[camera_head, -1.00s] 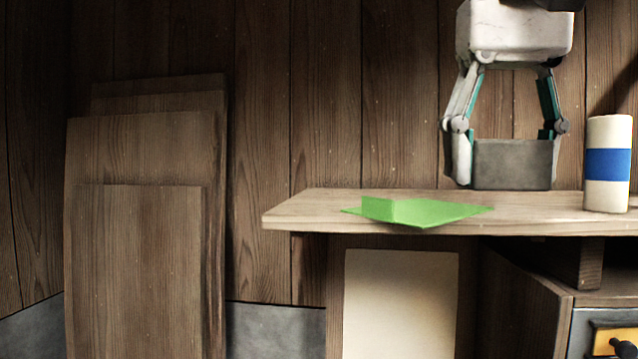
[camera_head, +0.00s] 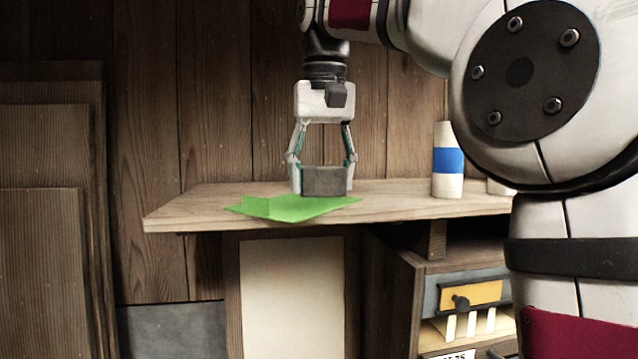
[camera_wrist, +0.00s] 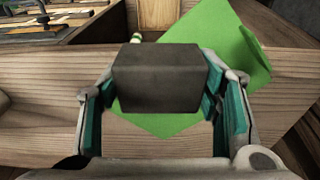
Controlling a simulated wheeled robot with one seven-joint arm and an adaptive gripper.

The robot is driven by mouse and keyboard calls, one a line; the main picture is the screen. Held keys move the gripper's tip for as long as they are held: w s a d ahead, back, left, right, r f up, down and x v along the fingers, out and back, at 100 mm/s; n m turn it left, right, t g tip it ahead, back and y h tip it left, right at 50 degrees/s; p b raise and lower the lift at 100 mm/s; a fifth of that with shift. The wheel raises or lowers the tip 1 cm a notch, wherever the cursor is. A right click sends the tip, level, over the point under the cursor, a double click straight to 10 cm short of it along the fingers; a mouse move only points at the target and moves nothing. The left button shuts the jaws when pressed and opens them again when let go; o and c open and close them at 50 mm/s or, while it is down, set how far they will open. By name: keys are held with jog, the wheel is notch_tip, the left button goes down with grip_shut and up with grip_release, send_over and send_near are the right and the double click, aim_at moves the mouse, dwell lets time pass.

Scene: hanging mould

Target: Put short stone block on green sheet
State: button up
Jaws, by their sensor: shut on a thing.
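The short stone block (camera_head: 324,181) is dark grey and sits between the fingers of my gripper (camera_head: 322,178), which is shut on it. In the wrist view the block (camera_wrist: 157,78) covers part of the green sheet (camera_wrist: 215,35). In the head view the green sheet (camera_head: 290,207) lies on the wooden shelf with one flap folded up at its left. The block is at the sheet's back edge, low over it; I cannot tell whether it touches the sheet or the shelf.
The wooden shelf (camera_head: 185,212) has bare room left of the sheet. A pale cylinder with a blue band (camera_head: 448,160) stands on the shelf at right. A drawer cabinet (camera_head: 470,293) is below. Wooden boards (camera_head: 45,250) lean at left.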

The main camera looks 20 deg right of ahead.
aim_at(322, 167)
jog(key=shift+s+f, duration=0.25)
jog(key=shift+f, duration=0.15)
jog(key=shift+w+f+p, duration=0.2)
jog(key=shift+f+p, duration=0.15)
jog(key=shift+f, duration=0.25)
jog(key=o, duration=1.6)
jog(key=shift+f, duration=0.15)
jog(key=shift+o, duration=0.2)
jog(key=r, duration=0.3)
jog(key=r+b, duration=0.1)
jog(key=r, duration=0.1)
jog(key=shift+s+a+r, duration=0.1)
jog(key=shift+s+r, duration=0.2)
jog(key=shift+r, duration=0.05)
jog(key=shift+s+r+p, duration=0.25)
jog(key=shift+r+p, duration=0.05)
jog(key=shift+r, duration=0.7)
